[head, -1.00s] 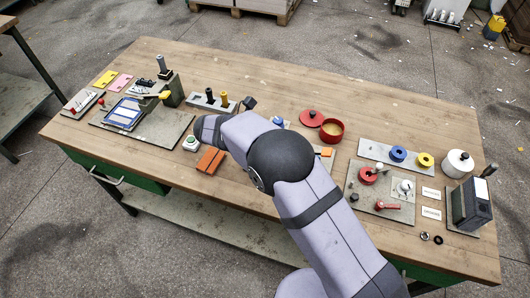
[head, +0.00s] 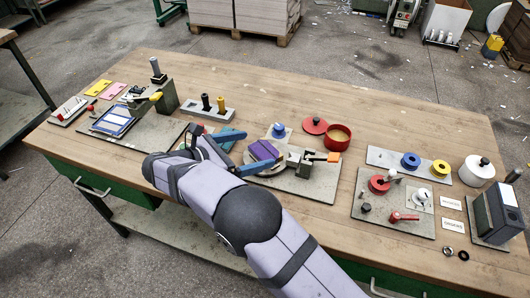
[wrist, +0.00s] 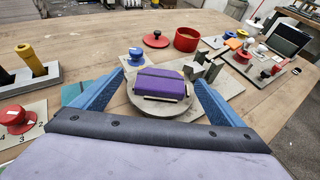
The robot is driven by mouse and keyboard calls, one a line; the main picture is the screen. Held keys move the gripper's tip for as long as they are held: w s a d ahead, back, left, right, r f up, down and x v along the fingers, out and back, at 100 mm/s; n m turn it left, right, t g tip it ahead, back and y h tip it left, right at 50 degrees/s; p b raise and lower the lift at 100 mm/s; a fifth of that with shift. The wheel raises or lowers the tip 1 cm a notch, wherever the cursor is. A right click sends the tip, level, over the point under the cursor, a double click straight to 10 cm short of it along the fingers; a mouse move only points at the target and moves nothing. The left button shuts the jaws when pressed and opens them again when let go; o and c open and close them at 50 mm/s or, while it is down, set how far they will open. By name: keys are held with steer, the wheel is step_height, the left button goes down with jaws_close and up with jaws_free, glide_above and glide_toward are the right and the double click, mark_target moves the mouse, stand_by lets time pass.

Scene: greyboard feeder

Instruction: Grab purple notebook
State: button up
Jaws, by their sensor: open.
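The purple notebook (head: 264,151) is a small purple block with a lighter strip along its front edge in the wrist view (wrist: 162,83). It rests on a round grey disc (wrist: 150,108) on a grey board. In the wrist view my gripper (wrist: 160,88) is open, with one finger to each side of the notebook. The notebook lies ahead between the fingertips; I cannot tell whether either finger touches it.
A blue knob (wrist: 136,57) stands just behind the disc's left side. A metal bracket (wrist: 205,72) stands right of the notebook. A red pot (head: 336,137) and its red lid (head: 315,125) sit behind. A block with black and yellow pegs (head: 210,108) stands to the left.

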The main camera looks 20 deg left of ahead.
mark_target(271, 147)
steer(key=shift+f+p+x, duration=0.1)
steer(key=shift+p+x, duration=0.3)
steer(key=shift+x, duration=1.05)
steer(key=shift+f+p+x, duration=0.15)
steer(key=shift+p+x, duration=0.2)
steer(key=shift+x, duration=1.1)
steer(key=shift+s, duration=0.15)
steer(key=shift+c, duration=0.7)
steer(key=c, duration=1)
steer(key=shift+r, duration=0.15)
